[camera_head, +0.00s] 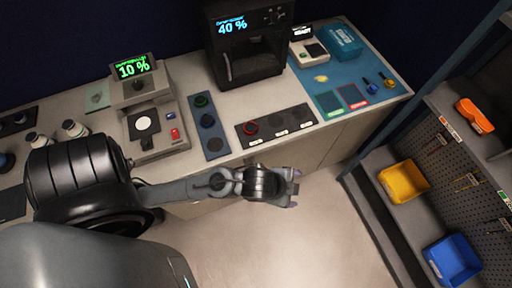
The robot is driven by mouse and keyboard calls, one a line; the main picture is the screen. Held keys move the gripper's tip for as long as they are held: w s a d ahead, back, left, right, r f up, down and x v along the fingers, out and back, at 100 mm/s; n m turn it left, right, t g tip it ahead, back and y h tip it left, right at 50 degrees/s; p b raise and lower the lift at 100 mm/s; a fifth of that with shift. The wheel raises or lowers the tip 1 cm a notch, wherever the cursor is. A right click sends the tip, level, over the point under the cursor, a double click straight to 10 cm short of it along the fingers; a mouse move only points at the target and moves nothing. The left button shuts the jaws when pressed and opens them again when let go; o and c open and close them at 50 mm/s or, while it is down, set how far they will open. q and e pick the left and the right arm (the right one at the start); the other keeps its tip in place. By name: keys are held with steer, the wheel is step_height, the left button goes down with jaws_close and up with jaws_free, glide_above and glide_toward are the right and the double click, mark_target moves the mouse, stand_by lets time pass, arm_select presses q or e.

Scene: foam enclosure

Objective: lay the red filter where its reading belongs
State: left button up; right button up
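The red filter (249,128) is a red-rimmed disc on the left spot of a dark three-spot tray (274,126) on the bench. The other two spots hold dark round shapes with white labels in front. A grey measuring device (150,112) on the left shows 10 % in green. A black machine (243,47) at the back shows 40 % in blue. My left gripper (295,189) is over the floor in front of the bench, apart from the filter. Its fingertips look spread and nothing shows between them. My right gripper is not in view.
A blue strip (208,143) with several round parts lies left of the tray. A blue mat (377,66) with green and red squares is at right. Yellow (403,182) and blue (453,259) bins sit on the right rack. The floor between is clear.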

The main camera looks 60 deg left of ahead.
arm_select(q)
steer(key=s+a+f+n+g+y, duration=0.1)
steer(key=s+a+f+n+g, duration=0.1)
steer(key=s+a+n, duration=0.4)
steer(key=s+n+g, duration=0.1)
steer(key=s, duration=0.2)
steer(key=shift+f, duration=0.25)
steer(key=shift+r, duration=0.1)
